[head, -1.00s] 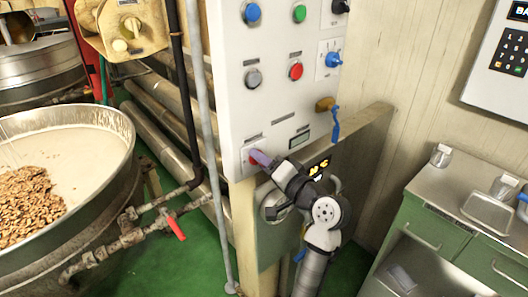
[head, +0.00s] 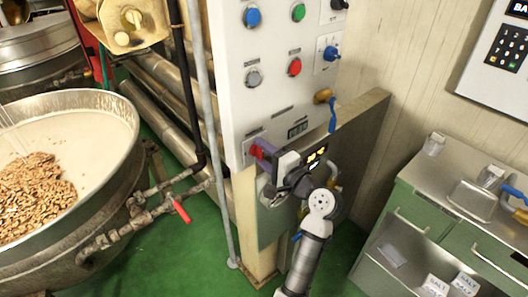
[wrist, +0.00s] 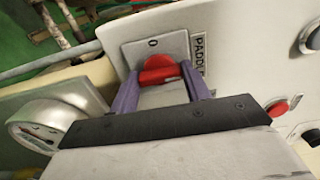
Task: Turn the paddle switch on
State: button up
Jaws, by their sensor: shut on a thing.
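In the head view the switch (head: 256,151) is at the lower left of the white control panel (head: 268,112). My gripper (wrist: 161,76) has its two purple fingers on either side of the red rocker, shut on it. In the head view my gripper (head: 264,147) reaches the panel from the lower right. The rocker's lower part is hidden, so its exact tilt is unclear.
A kettle of nuts (head: 118,128) stands left. A green cabinet (head: 415,222) stands right. Green floor lies between.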

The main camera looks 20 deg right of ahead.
dwell(0.3)
jog(key=o, duration=1)
jog(key=shift+s+d, duration=0.1)
jog(key=b+v, duration=0.4)
jog(key=v, duration=0.9)
jog(key=shift+s, duration=0.35)
